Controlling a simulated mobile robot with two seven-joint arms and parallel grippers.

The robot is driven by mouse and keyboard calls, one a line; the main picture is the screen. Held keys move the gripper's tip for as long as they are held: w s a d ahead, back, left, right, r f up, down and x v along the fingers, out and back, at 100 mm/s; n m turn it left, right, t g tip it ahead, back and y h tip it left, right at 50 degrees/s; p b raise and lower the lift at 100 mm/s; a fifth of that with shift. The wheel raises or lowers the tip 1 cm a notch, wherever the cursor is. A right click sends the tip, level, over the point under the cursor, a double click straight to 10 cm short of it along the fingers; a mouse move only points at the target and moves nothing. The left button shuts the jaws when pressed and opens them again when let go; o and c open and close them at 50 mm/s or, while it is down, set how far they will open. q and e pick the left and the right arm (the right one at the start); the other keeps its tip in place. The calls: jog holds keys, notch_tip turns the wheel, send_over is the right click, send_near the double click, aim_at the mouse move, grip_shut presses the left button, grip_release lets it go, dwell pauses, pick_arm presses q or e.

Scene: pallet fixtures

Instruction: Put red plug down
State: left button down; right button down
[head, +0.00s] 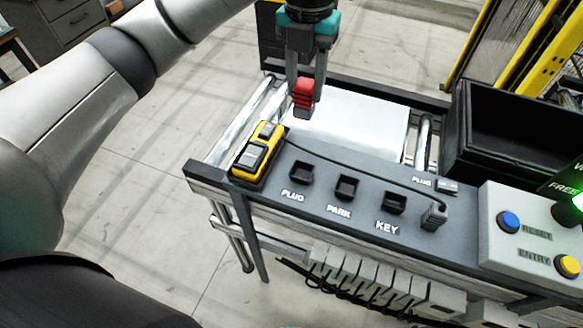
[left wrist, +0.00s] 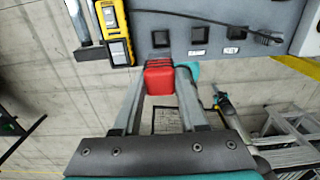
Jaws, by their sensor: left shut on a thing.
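The red plug (head: 303,93) is a ribbed red block held between the fingers of my left gripper (head: 304,108). In the left wrist view the red plug (left wrist: 159,77) sits between the two finger ends of the gripper (left wrist: 160,84). The gripper is above the far side of the grey panel (head: 328,168), apart from it. Three square sockets lie in a row on the panel: PLUG (head: 301,173), PARK (head: 347,187) and KEY (head: 393,203). All three look empty. The plug's lower end is partly hidden by the fingertips.
A yellow and black handheld device (head: 258,153) lies on the panel's left end. A black cable runs from it to a grey connector (head: 434,215). A black bin (head: 515,135) stands at the right, behind a grey button box (head: 530,236). A white plate (head: 350,123) lies behind the panel.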

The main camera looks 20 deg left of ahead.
pick_arm(q)
jog(key=shift+f, duration=0.3)
notch_tip(320, 180, down, 20)
jog(key=shift+d+r, duration=0.1)
jog(key=shift+r, duration=0.15)
pick_arm(e)
jog(key=shift+d, duration=0.35)
jog(key=shift+a, duration=0.1)
pick_arm(q)
jog(key=shift+f, duration=0.15)
jog(key=shift+c, duration=2.3)
grip_release()
notch_tip(320, 180, up, 12)
jog(key=shift+r, duration=0.25)
